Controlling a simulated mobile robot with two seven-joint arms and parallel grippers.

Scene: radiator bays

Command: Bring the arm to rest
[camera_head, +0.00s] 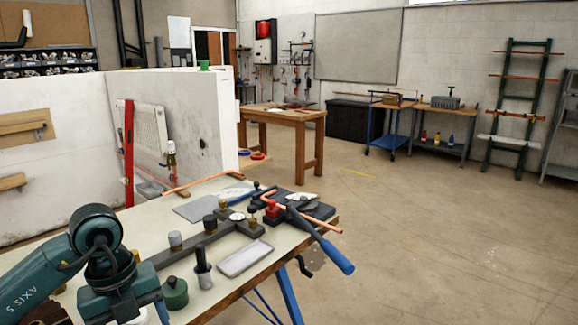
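My teal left arm, marked AXIS 5, comes in at the lower left above the near end of the workbench (150,222). Its rounded joint and a boxy teal end part, where my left gripper (118,300) is, show over the bench edge. I cannot make out the fingers or anything between them. My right arm and gripper are not in view.
A dark bar tool (205,240), a blue-handled lever (325,248), a grey tray (245,258) and a green pot (174,293) crowd the bench near my arm. A white partition (60,120) stands behind. The floor to the right is clear.

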